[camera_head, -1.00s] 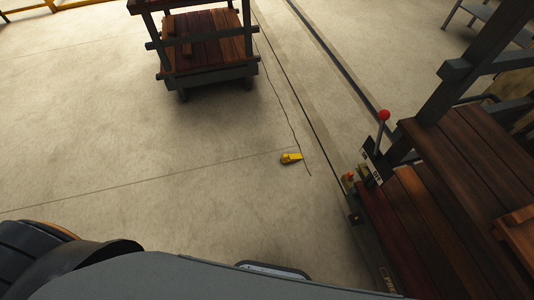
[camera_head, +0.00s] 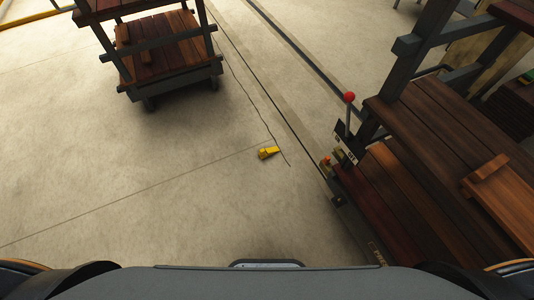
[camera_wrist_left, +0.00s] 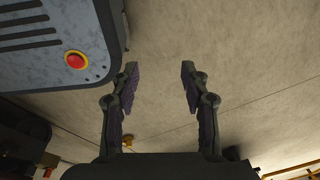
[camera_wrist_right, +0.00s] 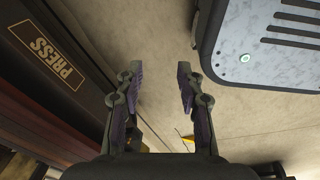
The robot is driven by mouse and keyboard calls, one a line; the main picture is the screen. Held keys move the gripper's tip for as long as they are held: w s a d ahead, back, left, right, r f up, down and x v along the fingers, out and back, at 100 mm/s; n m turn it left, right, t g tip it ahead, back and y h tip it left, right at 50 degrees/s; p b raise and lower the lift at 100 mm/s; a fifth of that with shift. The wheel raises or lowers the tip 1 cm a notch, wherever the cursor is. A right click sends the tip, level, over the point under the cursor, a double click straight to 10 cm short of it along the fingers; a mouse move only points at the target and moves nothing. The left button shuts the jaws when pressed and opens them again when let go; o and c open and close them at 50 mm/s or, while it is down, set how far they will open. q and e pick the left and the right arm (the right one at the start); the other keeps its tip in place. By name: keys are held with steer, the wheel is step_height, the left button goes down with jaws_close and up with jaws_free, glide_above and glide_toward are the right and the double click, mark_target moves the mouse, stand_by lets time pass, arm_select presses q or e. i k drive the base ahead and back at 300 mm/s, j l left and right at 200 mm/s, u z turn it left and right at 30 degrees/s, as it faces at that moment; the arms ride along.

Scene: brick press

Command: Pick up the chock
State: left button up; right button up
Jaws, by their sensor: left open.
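The chock (camera_head: 269,153) is a small yellow wedge lying on the concrete floor in the head view, left of the press and beside a thin crack. It also shows small and partly hidden in the right wrist view (camera_wrist_right: 187,138), beyond the right finger. In the left wrist view a small yellow thing (camera_wrist_left: 127,140), perhaps the chock, shows beyond the left finger. My left gripper (camera_wrist_left: 160,72) is open and empty. My right gripper (camera_wrist_right: 158,72) is open and empty, with bare floor between its fingers. Neither gripper shows in the head view.
The press (camera_head: 368,205), with wooden boards and a red-knobbed lever (camera_head: 349,98), stands on the right. A wheeled wooden cart (camera_head: 165,62) stands at the upper left. A loose brick-like wooden piece (camera_head: 487,168) lies on the press boards. The floor around the chock is clear.

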mark_target(263, 154)
steer(key=i+j+z, duration=0.1)
steer(key=i, duration=0.4)
steer(key=i+j+z, duration=0.1)
steer(key=i+j, duration=0.2)
steer(key=i, duration=0.25)
steer(key=i+j, duration=0.3)
steer(key=i, duration=0.2)
steer(key=l+z, duration=0.05)
